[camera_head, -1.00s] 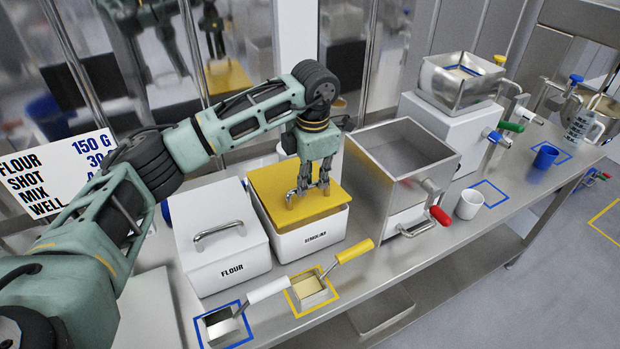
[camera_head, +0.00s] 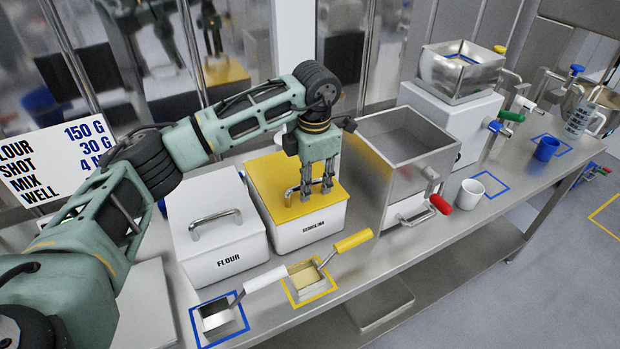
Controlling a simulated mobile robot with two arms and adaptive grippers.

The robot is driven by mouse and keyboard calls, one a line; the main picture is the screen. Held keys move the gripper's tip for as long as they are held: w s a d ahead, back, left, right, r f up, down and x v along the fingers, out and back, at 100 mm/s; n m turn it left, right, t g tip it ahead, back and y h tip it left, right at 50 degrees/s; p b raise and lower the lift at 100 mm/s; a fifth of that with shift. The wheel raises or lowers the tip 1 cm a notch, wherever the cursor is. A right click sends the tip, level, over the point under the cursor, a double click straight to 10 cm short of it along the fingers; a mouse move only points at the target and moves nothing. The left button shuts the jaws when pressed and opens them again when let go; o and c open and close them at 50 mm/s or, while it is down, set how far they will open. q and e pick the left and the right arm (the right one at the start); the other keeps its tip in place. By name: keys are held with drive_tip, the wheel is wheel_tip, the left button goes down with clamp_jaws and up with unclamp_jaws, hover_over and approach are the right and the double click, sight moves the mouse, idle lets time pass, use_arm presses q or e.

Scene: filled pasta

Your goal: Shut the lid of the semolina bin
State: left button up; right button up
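The white semolina bin (camera_head: 314,232) stands on the steel bench with its yellow lid (camera_head: 272,180) lying over its top. The lid looks flat and level; I cannot see a gap at its front edge. The lid's metal handle (camera_head: 291,191) is partly behind my fingers. My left gripper (camera_head: 316,190) points straight down at the lid, right at the handle. Its two fingers are apart, with no object clearly held between them. Whether the fingertips touch the lid or handle is hard to tell. My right gripper is not in view.
The white flour bin (camera_head: 221,256) stands close on the left, and a steel hopper (camera_head: 401,178) close on the right. A white-handled scoop (camera_head: 264,279) and a yellow-handled scoop (camera_head: 353,241) lie in front. A white cup (camera_head: 470,196) stands farther right.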

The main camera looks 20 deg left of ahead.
use_arm(q)
drive_tip(key=shift+w+a+r, duration=0.1)
drive_tip(key=shift+r, duration=0.45)
wheel_tip(320, 180, up, 11)
drive_tip(key=shift+s+d, duration=0.35)
drive_tip(key=shift+d, duration=0.1)
